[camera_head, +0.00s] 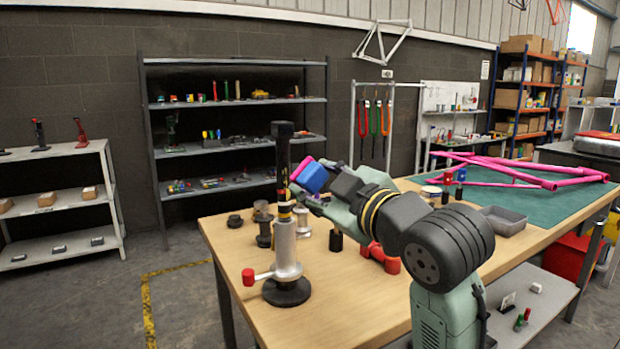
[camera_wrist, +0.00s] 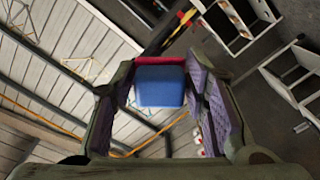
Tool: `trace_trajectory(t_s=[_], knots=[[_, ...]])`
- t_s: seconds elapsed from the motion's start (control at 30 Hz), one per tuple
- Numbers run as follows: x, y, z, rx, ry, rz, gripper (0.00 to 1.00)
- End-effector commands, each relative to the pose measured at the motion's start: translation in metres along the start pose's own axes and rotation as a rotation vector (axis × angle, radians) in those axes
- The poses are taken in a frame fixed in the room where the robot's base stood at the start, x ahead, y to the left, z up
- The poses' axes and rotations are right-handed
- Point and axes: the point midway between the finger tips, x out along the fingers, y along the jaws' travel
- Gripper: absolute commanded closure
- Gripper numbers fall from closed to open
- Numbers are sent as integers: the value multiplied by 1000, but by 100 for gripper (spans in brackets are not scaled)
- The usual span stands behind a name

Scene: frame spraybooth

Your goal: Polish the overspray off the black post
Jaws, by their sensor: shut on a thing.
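The black post (camera_head: 283,152) stands upright in a silver clamp stand (camera_head: 285,250) with a round black base and a red-tipped handle, at the left of the workbench. Small yellow and reddish marks show on its lower part. It also shows as a dark slanted bar with yellow and red in the wrist view (camera_wrist: 160,40). My gripper (camera_head: 312,187) is shut on a blue block (camera_head: 313,177) with a pink-red face. The block is just right of the post, its pink face toward it; I cannot tell whether they touch. The block sits between my fingers in the wrist view (camera_wrist: 159,86).
The wooden workbench (camera_head: 350,300) carries several dark and metal cylinders left of my arm, and a red piece (camera_head: 380,257) near my wrist. A green mat (camera_head: 420,188) with a pink bike frame (camera_head: 510,165) and a grey tray (camera_head: 502,220) lie to the right.

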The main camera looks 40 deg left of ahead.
Motion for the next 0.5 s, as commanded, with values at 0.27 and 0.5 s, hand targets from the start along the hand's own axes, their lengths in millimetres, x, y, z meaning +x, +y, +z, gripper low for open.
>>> trace_trajectory(t_s=[0.27,0.5], knots=[[21,0,0,2,2,-1,81],[45,0,0,2,1,-2,81]])
